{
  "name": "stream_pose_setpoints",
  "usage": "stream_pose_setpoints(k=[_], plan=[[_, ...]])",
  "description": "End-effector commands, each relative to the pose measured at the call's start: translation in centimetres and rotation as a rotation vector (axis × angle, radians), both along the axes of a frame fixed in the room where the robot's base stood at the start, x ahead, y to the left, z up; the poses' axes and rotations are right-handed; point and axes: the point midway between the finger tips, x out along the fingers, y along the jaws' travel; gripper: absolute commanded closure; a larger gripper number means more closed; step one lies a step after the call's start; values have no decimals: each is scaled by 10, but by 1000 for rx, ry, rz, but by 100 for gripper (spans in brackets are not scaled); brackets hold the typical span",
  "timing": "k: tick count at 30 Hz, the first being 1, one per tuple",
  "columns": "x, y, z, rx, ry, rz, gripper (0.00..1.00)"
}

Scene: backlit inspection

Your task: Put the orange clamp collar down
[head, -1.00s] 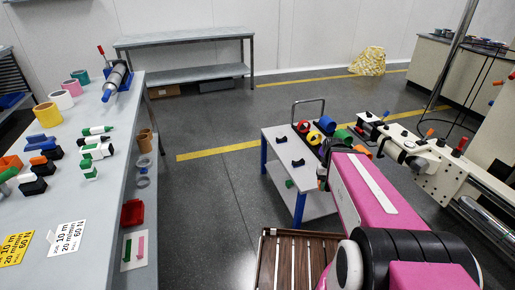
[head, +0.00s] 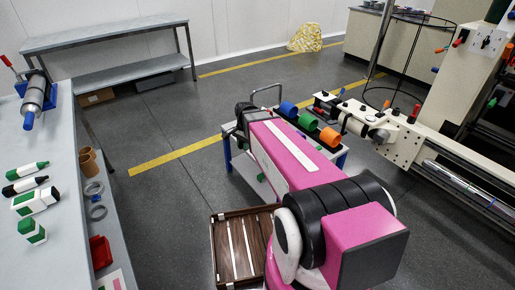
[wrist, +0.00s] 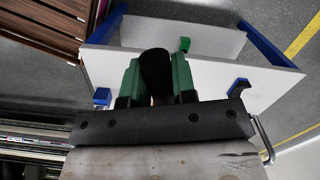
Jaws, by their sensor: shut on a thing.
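In the wrist view, the green fingers of my gripper (wrist: 155,82) are shut on a dark, rounded thing (wrist: 155,66), which I take for the clamp collar. Its visible side looks almost black, with a small brownish patch near the palm; no clear orange shows. It is held above the white top (wrist: 215,78) of a blue-legged cart, and I cannot tell whether it touches. In the head view, my pink arm hides most of the cart, and the held thing cannot be made out.
A slatted brown crate (head: 214,250) is in front; a bench (head: 55,150) is left.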

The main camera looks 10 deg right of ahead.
Motion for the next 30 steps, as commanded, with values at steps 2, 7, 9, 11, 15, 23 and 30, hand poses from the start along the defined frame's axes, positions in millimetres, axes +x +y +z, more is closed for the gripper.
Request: stream_pose_setpoints(k=[2, 7, 9, 11, 15, 23, 30], plan=[[14, 8, 1, -12, -10, -81, 98], [30, 18, 3, -34, -22, -222, 98], [34, 20, 4, -38, -24, -257, 98], [36, 22, 4, -41, -25, -277, 98], [43, 21, 1, -45, -25, -298, 98], [78, 7, -20, -46, -24, -299, 98], [118, -10, -47, -45, -25, -298, 98]])
